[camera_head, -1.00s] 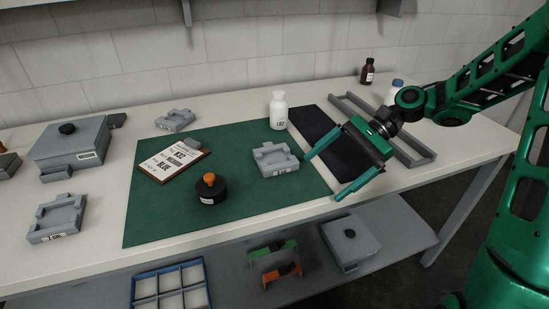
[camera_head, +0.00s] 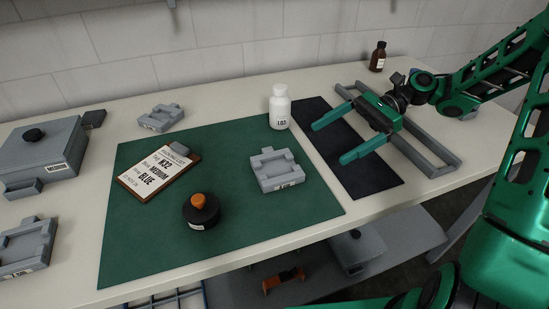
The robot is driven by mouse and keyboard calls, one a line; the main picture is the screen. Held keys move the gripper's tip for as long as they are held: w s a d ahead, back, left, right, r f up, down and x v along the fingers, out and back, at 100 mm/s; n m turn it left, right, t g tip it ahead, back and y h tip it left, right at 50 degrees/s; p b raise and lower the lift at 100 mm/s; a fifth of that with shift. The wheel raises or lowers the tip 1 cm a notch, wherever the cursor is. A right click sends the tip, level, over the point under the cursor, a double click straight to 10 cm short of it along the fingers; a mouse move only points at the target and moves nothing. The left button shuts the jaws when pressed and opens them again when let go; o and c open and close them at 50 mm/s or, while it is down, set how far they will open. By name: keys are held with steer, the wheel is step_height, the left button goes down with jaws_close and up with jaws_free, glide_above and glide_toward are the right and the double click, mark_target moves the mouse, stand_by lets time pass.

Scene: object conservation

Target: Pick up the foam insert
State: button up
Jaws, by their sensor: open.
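Several grey blocks with shaped recesses look like foam inserts. One foam insert (camera_head: 277,170) lies on the green mat, with a small label on its front that I cannot read. Another grey insert (camera_head: 161,117) lies on the bench at the back left, and a third (camera_head: 25,247) at the left edge. My gripper (camera_head: 328,143) is open and empty. It is above the dark mat, to the right of the insert on the green mat and apart from it, with its fingers pointing left.
A white bottle (camera_head: 280,108) stands just behind that insert. An orange-knobbed black pot (camera_head: 201,210) and a clipboard (camera_head: 159,172) lie on the green mat (camera_head: 240,235). A grey lidded box (camera_head: 40,150) is at left. A grey frame (camera_head: 425,150) and brown bottle (camera_head: 378,56) are at right.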

mark_target(284, 167)
steer(key=x, duration=1)
steer(key=shift+a+f, duration=0.1)
steer(key=shift+a, duration=0.2)
steer(key=c, duration=1)
